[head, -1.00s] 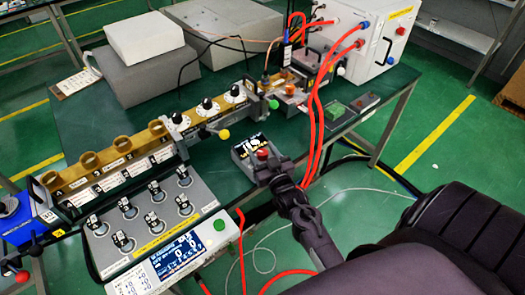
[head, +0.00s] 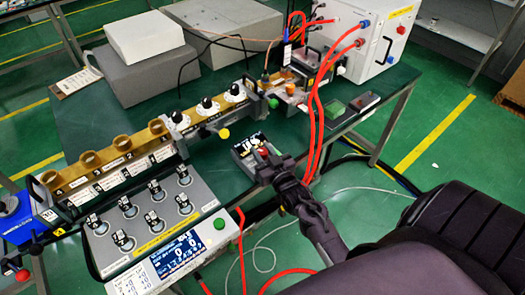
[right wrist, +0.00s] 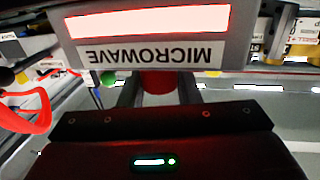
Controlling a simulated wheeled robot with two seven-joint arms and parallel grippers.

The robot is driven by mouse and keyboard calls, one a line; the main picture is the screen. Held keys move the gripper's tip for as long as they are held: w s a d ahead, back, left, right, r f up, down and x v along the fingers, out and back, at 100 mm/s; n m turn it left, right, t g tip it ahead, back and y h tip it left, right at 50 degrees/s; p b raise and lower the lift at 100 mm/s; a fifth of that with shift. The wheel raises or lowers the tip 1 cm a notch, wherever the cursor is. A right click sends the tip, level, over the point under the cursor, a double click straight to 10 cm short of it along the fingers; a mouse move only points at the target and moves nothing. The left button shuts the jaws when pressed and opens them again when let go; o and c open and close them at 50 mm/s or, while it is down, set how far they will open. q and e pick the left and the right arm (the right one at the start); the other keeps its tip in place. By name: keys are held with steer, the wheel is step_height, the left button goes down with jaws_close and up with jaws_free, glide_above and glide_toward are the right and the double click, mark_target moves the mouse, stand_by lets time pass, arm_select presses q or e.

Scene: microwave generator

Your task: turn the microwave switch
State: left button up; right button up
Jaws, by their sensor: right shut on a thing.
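The microwave switch is a small grey box (head: 244,165) at the table's front edge, in the middle of the head view. In the right wrist view its face carries an upside-down "MICROWAVE" label (right wrist: 147,54) and a bright panel with a red border (right wrist: 160,19). A red knob (right wrist: 158,82) sticks out of the box. My right gripper (head: 268,162) is at the box. In the right wrist view its two fingers stand on either side of the knob, shut on it. The head view mostly hides the knob behind the gripper. My left gripper is not in view.
A grey control panel with several knobs (head: 152,208) stands left of the box. A long brass waveguide (head: 118,153) runs behind it. Red hoses (head: 318,125) hang close to the right of my gripper.

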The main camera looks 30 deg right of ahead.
steer(key=n+y, duration=0.3)
steer(key=y, duration=0.2)
steer(key=shift+d+f+b, duration=0.1)
steer(key=shift+b, duration=0.25)
steer(key=n+y+b, duration=0.1)
steer(key=y, duration=0.1)
steer(key=n+g+y+b, duration=0.1)
steer(key=n+y, duration=0.1)
steer(key=shift+f+g, duration=0.15)
steer(key=shift+g, duration=0.15)
steer(key=n+g+y+b, duration=0.3)
steer(key=y+b, duration=0.1)
steer(key=b, duration=0.1)
steer(key=shift+n+y, duration=0.4)
steer(key=shift+r+n+g+y+b, duration=0.2)
steer(key=shift+n+g+y+b, duration=0.5)
steer(key=shift+g+y+b, duration=0.35)
steer(key=o, duration=1)
steer(key=shift+c, duration=0.2)
steer(key=shift+s, duration=0.1)
